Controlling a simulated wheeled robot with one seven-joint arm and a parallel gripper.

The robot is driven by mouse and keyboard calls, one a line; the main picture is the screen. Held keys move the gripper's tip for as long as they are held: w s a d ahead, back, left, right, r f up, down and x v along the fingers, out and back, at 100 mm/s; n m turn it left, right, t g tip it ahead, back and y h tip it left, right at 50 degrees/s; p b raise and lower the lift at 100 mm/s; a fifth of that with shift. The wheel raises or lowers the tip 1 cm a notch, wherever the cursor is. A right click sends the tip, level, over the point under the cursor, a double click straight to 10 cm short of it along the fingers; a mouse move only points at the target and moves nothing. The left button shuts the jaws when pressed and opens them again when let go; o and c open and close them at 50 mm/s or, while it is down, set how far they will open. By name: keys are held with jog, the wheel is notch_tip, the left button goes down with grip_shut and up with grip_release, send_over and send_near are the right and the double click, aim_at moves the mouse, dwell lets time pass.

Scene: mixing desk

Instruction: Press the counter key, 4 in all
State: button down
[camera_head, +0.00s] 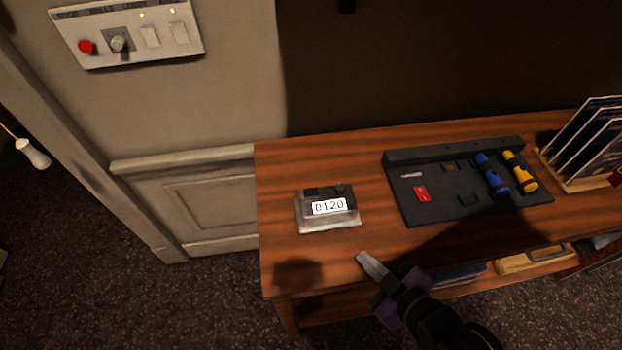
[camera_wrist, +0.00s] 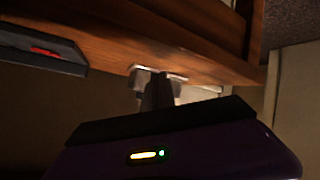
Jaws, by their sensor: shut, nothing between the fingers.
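The counter (camera_head: 318,221) is a small grey metal box on the left part of the wooden desk. Its white display reads 0120, and darker parts, the key perhaps among them, lie behind the display. My gripper (camera_head: 364,257) is shut and empty, in front of the counter and a little to its right, apart from it in the head view. In the wrist view the fingers (camera_wrist: 155,88) point towards the counter (camera_wrist: 180,76) and hide part of it.
A black tray (camera_head: 437,211) on the desk (camera_head: 285,170) holds a red piece and blue and yellow cylinders. A rack of dark panels (camera_head: 590,145) stands at the right. A wall panel (camera_head: 90,60) has a red button, a knob and switches. The desk left of the counter is clear.

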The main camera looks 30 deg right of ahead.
jog(key=w+r+n+g+y+p, duration=0.2)
jog(key=w+r+n+p, duration=0.4)
jog(key=w, duration=0.6)
notch_tip(320, 180, up, 9)
jog(key=n+g+y+p, duration=0.1)
jog(key=n+y+p, duration=0.1)
jog(key=n, duration=0.1)
send_over(315, 195)
jog(key=shift+r, duration=0.2)
jog(key=shift+f, duration=0.1)
notch_tip(315, 195, down, 6)
jog(key=b, duration=0.5)
jog(key=shift+f+b, duration=0.15)
jog(key=shift+b, duration=0.25)
jog(key=shift+w+f+b, duration=0.1)
jog(key=shift+f+b, duration=0.6)
jog(key=shift+f, duration=0.45)
jog(key=shift+f, duration=0.15)
jog(key=shift+f, duration=0.3)
